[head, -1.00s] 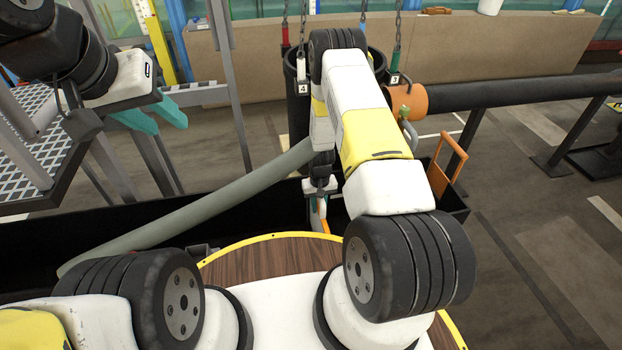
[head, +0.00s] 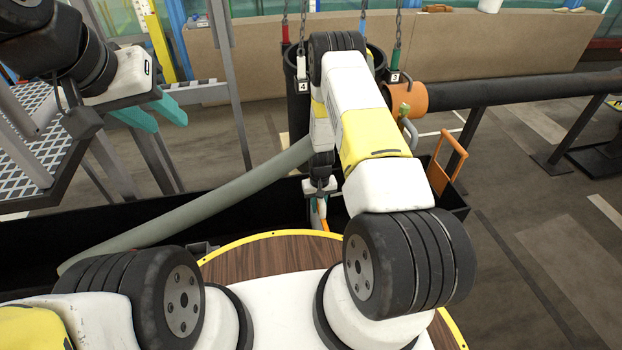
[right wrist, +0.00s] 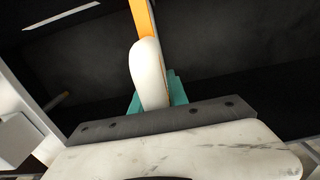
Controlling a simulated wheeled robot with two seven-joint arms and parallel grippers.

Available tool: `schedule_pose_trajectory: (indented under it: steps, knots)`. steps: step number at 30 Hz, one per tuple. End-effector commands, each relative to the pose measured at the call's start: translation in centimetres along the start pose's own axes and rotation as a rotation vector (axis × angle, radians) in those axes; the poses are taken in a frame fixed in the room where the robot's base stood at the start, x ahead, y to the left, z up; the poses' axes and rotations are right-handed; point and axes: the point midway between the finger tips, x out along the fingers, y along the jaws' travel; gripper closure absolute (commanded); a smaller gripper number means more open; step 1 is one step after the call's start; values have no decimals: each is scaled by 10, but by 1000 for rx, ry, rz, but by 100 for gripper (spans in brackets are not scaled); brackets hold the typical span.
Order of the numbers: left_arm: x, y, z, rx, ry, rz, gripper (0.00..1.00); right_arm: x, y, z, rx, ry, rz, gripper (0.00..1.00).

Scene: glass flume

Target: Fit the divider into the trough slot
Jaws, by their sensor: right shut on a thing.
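A long black trough (head: 255,212) runs across the floor in front of me. My right gripper (head: 320,200) points down at it, partly hidden by my right forearm. In the right wrist view its teal jaws (right wrist: 160,98) are shut on a white rounded piece (right wrist: 148,72) with an orange strip (right wrist: 142,18) beyond it. I cannot tell whether this is the divider's grip; no divider plate or slot shows clearly. My left gripper (head: 166,121) is open and empty at upper left, well away from the trough.
A grey-green hose (head: 200,208) lies across the trough. An orange frame (head: 447,158) stands at its right end. A black drum with chains (head: 298,110) and a black pipe (head: 510,90) stand behind. A grated platform (head: 40,150) is at left.

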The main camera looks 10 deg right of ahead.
Motion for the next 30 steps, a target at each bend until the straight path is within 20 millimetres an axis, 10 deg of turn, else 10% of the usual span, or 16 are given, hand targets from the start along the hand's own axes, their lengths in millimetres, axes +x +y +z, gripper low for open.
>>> schedule_pose_trajectory:
  steps: [12, 13, 16, 30]
  knots:
    - [0, 0, 0, 0, 0, 0, 64, 3, 0, 0, 0, 2, 0, 100]
    - [0, 0, 0, 0, 0, 0, 64, 4, 0, 0, 0, 2, 0, 74]
    - [0, 0, 0, 0, 0, 0, 64, 3, 0, 0, 0, 1, 0, 55]
    - [0, 0, 0, 0, 0, 0, 64, -14, 0, -1, 0, 2, 0, 55]
